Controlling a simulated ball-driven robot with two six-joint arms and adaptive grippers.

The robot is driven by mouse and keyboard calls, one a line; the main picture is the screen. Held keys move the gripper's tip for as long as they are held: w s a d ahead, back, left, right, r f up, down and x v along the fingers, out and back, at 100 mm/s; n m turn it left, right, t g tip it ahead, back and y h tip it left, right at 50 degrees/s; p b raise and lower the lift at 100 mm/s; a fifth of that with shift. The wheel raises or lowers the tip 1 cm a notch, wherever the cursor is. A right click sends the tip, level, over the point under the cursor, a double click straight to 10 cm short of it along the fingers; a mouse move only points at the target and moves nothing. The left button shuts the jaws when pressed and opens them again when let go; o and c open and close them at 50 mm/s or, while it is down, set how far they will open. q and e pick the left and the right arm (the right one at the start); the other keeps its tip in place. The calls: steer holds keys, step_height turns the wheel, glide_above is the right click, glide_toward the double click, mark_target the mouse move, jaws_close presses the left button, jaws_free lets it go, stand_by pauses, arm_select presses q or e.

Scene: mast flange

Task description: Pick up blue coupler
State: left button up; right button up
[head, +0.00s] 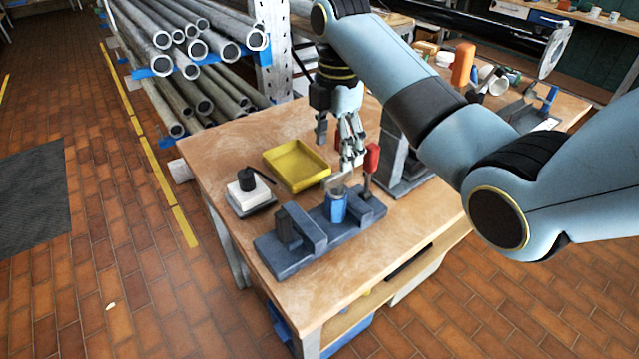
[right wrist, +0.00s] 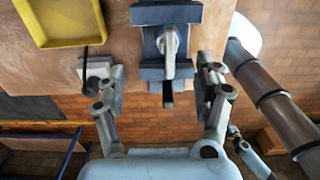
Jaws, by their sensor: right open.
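The blue coupler (head: 337,207) is a short upright blue cylinder at the grey clamp fixture (head: 290,258) on the wooden bench. A grey metal piece shows at its top. My right gripper (head: 337,140) is open and empty, above and behind the coupler in the head view, apart from it. In the right wrist view my open fingers (right wrist: 163,85) spread wide, with the fixture (right wrist: 150,74) beyond and between them. I cannot make out the coupler clearly in that view. My left gripper is not in view.
A yellow tray (head: 297,165) lies behind the fixture, and a white block with a black knob (head: 250,190) stands left of it. A red-handled part (head: 371,160) rises close to my right gripper. A pipe rack (head: 190,60) stands behind the bench. Bare wood shows at the bench's left.

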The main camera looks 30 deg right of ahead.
mark_target(337, 184)
steer(key=shift+s+f, duration=0.3)
steer(key=shift+f, duration=0.45)
step_height(337, 184, down, 3)
steer(key=shift+f, duration=0.15)
steer(key=shift+f+p, duration=0.3)
steer(key=shift+f, duration=0.05)
steer(key=f, duration=0.4)
steer(key=shift+s+a+f+p, duration=0.1)
steer(key=shift+s+f+p, duration=0.1)
steer(key=shift+s+p, duration=0.2)
steer(key=shift+f, duration=0.2)
steer(key=c, duration=1.3)
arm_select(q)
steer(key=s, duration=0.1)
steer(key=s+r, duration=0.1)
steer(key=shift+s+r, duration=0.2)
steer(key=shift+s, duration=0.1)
arm_select(e)
jaws_close()
